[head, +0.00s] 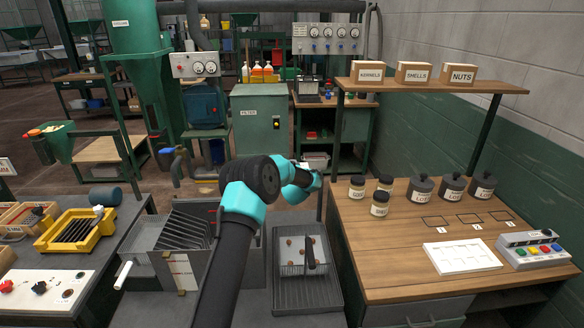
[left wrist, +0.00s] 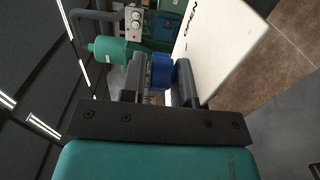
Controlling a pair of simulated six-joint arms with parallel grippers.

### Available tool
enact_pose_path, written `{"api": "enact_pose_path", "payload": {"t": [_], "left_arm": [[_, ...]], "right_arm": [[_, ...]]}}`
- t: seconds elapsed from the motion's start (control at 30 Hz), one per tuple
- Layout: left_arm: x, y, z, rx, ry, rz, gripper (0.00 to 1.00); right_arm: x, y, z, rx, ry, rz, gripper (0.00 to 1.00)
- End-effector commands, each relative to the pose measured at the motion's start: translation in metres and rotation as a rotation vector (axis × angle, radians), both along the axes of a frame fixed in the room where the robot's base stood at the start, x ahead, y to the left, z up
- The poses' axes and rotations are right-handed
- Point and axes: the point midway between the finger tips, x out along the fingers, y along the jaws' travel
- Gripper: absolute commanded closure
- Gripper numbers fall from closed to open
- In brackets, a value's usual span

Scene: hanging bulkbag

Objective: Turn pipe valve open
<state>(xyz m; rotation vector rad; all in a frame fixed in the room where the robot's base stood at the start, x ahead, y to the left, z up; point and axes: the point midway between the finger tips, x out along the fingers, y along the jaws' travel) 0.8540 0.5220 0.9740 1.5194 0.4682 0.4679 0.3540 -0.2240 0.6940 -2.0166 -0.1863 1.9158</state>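In the head view my left arm rises from the bottom and bends right; its gripper end (head: 314,180) is partly hidden by the arm's own links. In the left wrist view my left gripper (left wrist: 160,85) has its two dark fingers apart. A bright blue piece (left wrist: 162,72), which looks like the valve handle, lies between them. It appears close against the right finger; I cannot tell whether both fingers touch it. A white panel (left wrist: 225,35) beside it carries dark lettering, which appears to read OPEN. The valve is not clear in the head view. My right gripper is not in view.
A green cyclone (head: 133,70) and a green filter cabinet (head: 259,125) stand behind. A wooden bench (head: 400,240) with jars fills the right. A yellow crate (head: 75,230) is at left.

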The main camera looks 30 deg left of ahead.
Motion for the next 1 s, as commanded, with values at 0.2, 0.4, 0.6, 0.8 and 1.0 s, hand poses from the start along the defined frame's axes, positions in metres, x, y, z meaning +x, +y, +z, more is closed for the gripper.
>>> {"api": "enact_pose_path", "payload": {"t": [0.2,0.4,0.6,0.8,1.0], "left_arm": [[0.0079,0.0061,0.0003,0.001,-0.001,0.001,0.71],[0.0083,0.0063,0.0002,0.0,0.0,0.0,0.71],[0.0082,0.0063,0.0002,0.0,0.0,0.0,0.83],[0.0081,0.0062,0.0003,0.0,0.0,0.0,1.0],[0.008,0.0063,0.0003,0.0,0.0,-0.003,1.0]], "right_arm": [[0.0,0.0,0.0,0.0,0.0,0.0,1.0],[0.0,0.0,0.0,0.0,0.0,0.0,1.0],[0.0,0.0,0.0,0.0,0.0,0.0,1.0],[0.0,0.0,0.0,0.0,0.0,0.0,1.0],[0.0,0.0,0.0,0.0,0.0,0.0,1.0]]}}
